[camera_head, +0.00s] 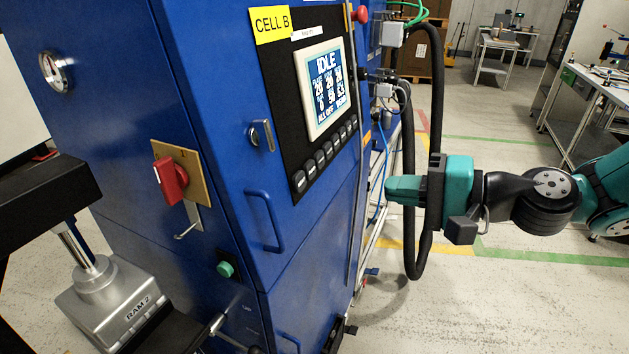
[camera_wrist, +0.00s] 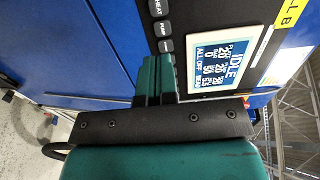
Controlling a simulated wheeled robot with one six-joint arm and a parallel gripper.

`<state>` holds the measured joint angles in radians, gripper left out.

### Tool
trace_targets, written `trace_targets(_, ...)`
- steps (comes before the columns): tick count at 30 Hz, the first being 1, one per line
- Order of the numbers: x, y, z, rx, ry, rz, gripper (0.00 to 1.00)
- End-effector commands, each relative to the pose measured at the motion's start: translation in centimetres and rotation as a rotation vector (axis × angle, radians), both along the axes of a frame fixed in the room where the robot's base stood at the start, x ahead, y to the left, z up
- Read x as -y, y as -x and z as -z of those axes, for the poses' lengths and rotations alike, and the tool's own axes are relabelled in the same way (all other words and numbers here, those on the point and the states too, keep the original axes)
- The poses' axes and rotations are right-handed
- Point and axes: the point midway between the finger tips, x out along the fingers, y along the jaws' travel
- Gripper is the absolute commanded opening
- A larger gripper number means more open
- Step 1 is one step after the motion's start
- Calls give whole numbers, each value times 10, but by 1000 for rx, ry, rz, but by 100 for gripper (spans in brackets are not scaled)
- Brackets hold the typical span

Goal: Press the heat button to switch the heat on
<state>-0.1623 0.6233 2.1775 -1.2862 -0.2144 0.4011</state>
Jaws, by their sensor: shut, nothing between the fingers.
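The row of dark buttons (camera_head: 325,158) sits below the lit screen on the blue cabinet's panel. In the wrist view, the button at the top edge (camera_wrist: 155,8) seems to be labelled HEAT, and the one below it (camera_wrist: 162,28) PUMP; the print is small. My green gripper (camera_head: 388,188) is shut and empty, to the right of the panel in the head view. In the wrist view my fingertips (camera_wrist: 158,59) overlap the row and hide some buttons. Whether they touch the panel cannot be told. The screen (camera_head: 323,86) reads IDLE and ALL OFF.
A blue handle (camera_head: 264,220), a red rotary switch (camera_head: 172,180) and a green button (camera_head: 225,269) are on the cabinet. A black hose (camera_head: 409,150) hangs behind my gripper. A red knob (camera_head: 359,14) is above the screen.

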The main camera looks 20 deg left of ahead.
Motion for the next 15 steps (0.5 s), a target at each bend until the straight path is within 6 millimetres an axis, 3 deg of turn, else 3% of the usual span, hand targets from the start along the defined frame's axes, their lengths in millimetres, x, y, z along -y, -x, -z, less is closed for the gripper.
trace_targets(5,-21,-2,2,-1,1,-5,0)
trace_targets(15,-91,-11,14,1,2,-5,0)
